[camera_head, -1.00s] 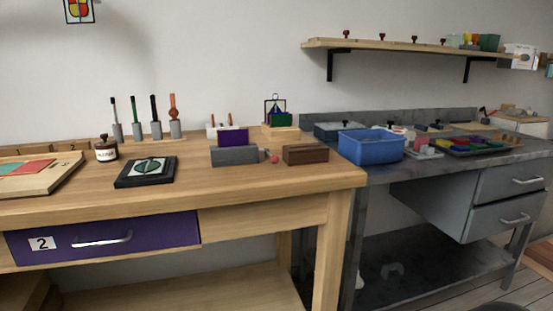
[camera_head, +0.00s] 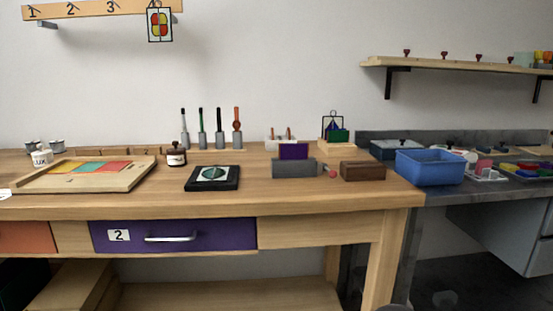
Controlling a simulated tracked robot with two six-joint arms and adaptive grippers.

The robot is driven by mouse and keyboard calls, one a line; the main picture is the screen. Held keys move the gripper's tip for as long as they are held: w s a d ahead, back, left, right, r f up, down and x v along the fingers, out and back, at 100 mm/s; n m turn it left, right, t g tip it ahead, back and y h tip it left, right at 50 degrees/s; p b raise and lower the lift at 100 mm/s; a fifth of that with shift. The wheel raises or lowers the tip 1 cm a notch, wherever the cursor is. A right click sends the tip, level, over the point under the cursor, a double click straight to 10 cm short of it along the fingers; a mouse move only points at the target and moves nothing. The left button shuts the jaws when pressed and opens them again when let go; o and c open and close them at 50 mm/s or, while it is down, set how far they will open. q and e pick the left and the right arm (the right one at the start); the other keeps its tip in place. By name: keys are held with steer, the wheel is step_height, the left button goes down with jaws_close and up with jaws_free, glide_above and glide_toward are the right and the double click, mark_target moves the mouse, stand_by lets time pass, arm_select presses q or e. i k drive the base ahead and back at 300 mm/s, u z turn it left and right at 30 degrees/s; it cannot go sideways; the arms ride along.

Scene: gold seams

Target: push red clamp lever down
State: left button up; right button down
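A grey clamp-like block (camera_head: 294,169) stands on the wooden bench right of the middle, with a purple panel (camera_head: 293,151) upright in or behind it. A small red round part (camera_head: 332,174) sits at the block's right end, low near the bench top. It may be the end of the red lever, but it is too small to tell its shape or angle. Neither of my grippers is in view.
A brown wooden block (camera_head: 362,171) stands close right of the red part. A black framed tile (camera_head: 212,178) lies to the left, with upright tools (camera_head: 219,140) behind. A blue tub (camera_head: 430,167) is on the grey bench. The wooden bench's front strip (camera_head: 300,200) is clear.

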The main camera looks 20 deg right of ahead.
mark_target(333, 174)
steer(key=z, duration=1.15)
steer(key=i, duration=0.1)
steer(key=u, duration=1.9)
steer(key=k, duration=0.75)
steer(key=z, duration=0.75)
steer(key=i, duration=1)
steer(key=z, duration=0.05)
